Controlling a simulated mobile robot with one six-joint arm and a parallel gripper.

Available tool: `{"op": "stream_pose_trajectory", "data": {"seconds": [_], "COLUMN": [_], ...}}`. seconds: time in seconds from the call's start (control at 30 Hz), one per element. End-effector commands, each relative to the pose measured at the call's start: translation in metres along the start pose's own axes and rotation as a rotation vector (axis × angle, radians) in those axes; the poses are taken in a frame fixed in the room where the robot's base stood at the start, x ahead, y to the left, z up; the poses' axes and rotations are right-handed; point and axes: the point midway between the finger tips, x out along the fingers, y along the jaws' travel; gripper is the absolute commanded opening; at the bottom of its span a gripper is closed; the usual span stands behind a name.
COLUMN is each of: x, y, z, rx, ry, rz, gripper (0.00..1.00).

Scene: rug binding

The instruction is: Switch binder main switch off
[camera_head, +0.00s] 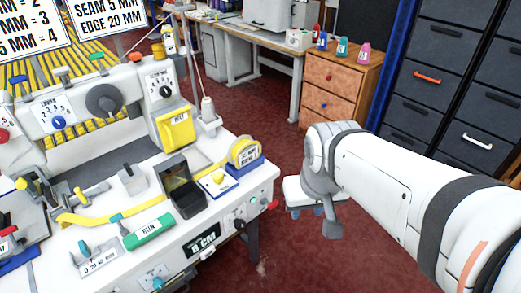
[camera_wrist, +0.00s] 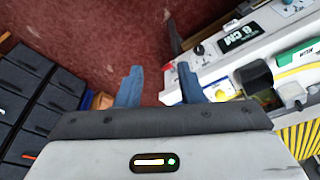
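The binder (camera_head: 185,235) is a white machine table at the left of the head view. Its front panel carries a black rotary knob (camera_head: 238,224) and a red-tipped part (camera_head: 273,204) near the right corner. The knob also shows in the wrist view (camera_wrist: 200,49), with the red part (camera_wrist: 167,67) beside it. I cannot read a label that tells which is the main switch. My gripper (camera_wrist: 160,80) has its blue fingers apart with nothing between them. In the head view it hangs over the red floor, right of the panel corner and touching nothing.
An "8 CM" display (camera_head: 203,240) and a teal knob (camera_head: 153,277) are on the same panel. Dark drawers (camera_head: 433,75) stand at right. The floor between is clear.

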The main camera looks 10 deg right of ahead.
Motion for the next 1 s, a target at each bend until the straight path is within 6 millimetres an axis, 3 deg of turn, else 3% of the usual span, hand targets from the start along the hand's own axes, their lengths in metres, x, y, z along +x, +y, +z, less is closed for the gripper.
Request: {"op": "stream_pose_trajectory", "data": {"seconds": [0.17,0.4,0.67,1.0], "x": [0.006,0.034,0.084,0.171], "y": [-0.001,-0.005,-0.01,-0.019], "z": [-0.01,-0.062,-0.132,-0.21], "rx": [-0.02,-0.135,-0.29,-0.484], "ry": [-0.008,-0.046,-0.091,-0.142], "rz": [-0.002,-0.014,-0.035,-0.07], "gripper": [0.19,0.0,0.0,0.0]}}
